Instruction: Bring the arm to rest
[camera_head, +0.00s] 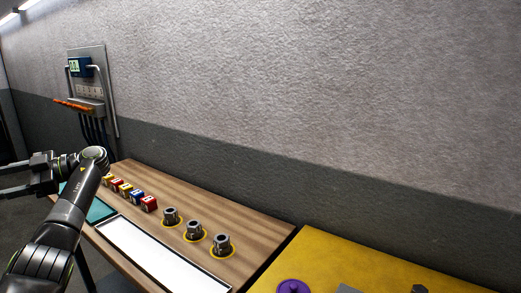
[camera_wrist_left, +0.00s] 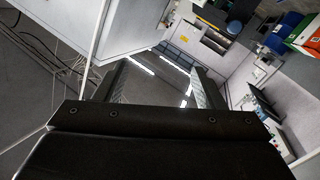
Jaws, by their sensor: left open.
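My left arm (camera_head: 62,225) rises from the lower left in the head view and bends at its upper joint. My left gripper (camera_head: 12,180) points to the left at the picture's left edge, beside and clear of the wooden bench. In the left wrist view its two fingers (camera_wrist_left: 160,85) stand apart with nothing between them. Past them I see only the room and the floor, tilted. My right gripper is in neither view.
The wooden bench (camera_head: 255,212) holds several coloured blocks (camera_head: 149,203), grey metal parts on yellow rings (camera_head: 194,230), a white panel (camera_head: 160,255) and a teal mat (camera_head: 100,211). A yellow surface (camera_head: 330,255) with a purple piece (camera_head: 293,287) lies right. A wall board (camera_head: 87,75) hangs behind.

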